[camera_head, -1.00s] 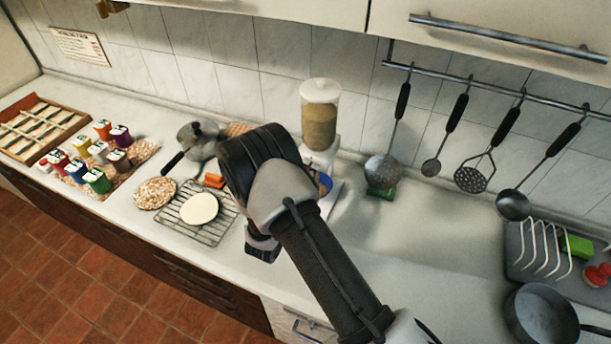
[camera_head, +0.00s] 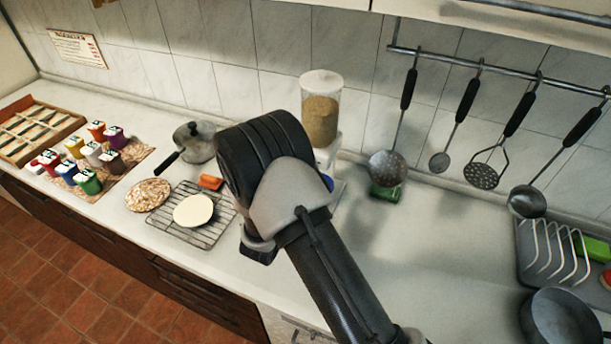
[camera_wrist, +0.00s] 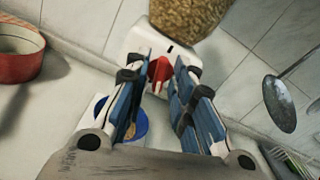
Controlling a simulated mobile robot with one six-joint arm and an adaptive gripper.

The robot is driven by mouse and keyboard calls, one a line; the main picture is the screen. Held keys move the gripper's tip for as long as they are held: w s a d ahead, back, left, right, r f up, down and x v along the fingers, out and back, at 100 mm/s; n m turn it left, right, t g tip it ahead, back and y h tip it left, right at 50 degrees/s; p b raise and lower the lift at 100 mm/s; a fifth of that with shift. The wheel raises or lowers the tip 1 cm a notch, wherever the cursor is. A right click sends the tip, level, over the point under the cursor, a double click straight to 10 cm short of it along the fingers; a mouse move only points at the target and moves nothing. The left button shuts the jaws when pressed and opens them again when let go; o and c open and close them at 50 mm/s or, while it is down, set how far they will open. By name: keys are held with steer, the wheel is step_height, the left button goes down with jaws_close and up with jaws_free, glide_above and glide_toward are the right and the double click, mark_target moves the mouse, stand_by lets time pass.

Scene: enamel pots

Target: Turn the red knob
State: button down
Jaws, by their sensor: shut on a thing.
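The red knob (camera_wrist: 160,70) sits on the white front of the grain dispenser, seen in the wrist view. My gripper (camera_wrist: 164,66) has its two blue-padded fingers on either side of the knob and is shut on it. The dispenser's clear grain container (camera_head: 320,120) stands by the tiled wall in the head view. There the knob and my fingertips are hidden behind my arm. A blue bowl (camera_wrist: 135,122) stands below the knob, partly covered by my left finger.
A wire rack (camera_head: 205,234) with a pale disc and a lidded pot (camera_head: 193,140) are left of my arm. The counter right of my arm is mostly clear.

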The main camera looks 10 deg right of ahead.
steer(key=shift+m+b, duration=0.8)
steer(key=shift+m, duration=0.5)
steer(key=c, duration=1.7)
jaws_free()
steer(key=v, duration=1.2)
